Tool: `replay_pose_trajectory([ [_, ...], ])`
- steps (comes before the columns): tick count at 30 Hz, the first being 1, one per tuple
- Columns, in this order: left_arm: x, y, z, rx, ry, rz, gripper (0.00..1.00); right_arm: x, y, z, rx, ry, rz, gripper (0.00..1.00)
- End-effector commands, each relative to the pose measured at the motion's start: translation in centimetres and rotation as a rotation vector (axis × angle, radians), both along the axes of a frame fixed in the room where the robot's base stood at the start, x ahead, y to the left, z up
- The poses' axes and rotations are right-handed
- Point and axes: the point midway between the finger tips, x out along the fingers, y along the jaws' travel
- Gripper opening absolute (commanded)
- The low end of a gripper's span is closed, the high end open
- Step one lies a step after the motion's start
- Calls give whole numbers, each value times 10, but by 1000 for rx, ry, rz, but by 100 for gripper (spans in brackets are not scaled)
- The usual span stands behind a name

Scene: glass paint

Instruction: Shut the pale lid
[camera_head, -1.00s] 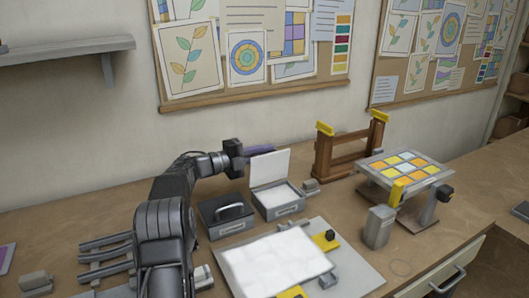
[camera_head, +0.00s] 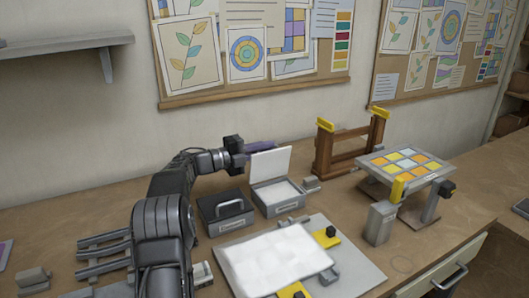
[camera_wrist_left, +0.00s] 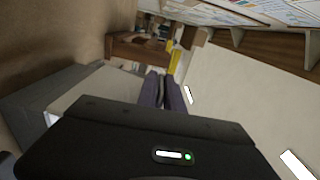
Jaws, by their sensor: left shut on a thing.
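The pale lid (camera_head: 270,165) stands open, nearly upright, at the back of a grey box (camera_head: 278,208) in the head view. The box holds a flat white layer. My left gripper (camera_head: 262,146) reaches in from the left, and its purple fingers lie along the lid's top edge. The fingers also show in the left wrist view (camera_wrist_left: 166,90), close together and shut on what appears to be the lid's edge. The exact contact is hidden. A pale panel beside them, probably the lid (camera_wrist_left: 98,88), is partly covered by the gripper body. My right gripper is not in view.
A dark box with a handle (camera_head: 224,209) stands left of the open box. A board with a white sheet (camera_head: 275,262) lies in front. A wooden frame (camera_head: 345,150) and a raised panel of coloured tiles (camera_head: 405,166) stand to the right.

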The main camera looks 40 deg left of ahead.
Motion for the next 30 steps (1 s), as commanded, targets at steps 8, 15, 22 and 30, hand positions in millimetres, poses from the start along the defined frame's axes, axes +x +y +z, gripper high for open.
replay_pose_trajectory([
  [8, -8, -17, -3, 145, -83, -3, 0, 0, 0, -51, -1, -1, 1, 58],
  [15, -17, -34, -3, 282, -154, -3, 0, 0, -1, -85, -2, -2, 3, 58],
  [22, -24, -48, -3, 277, -150, -4, 0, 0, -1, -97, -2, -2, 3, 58],
  [30, -27, -54, -4, 277, -149, -5, 0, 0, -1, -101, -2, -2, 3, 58],
])
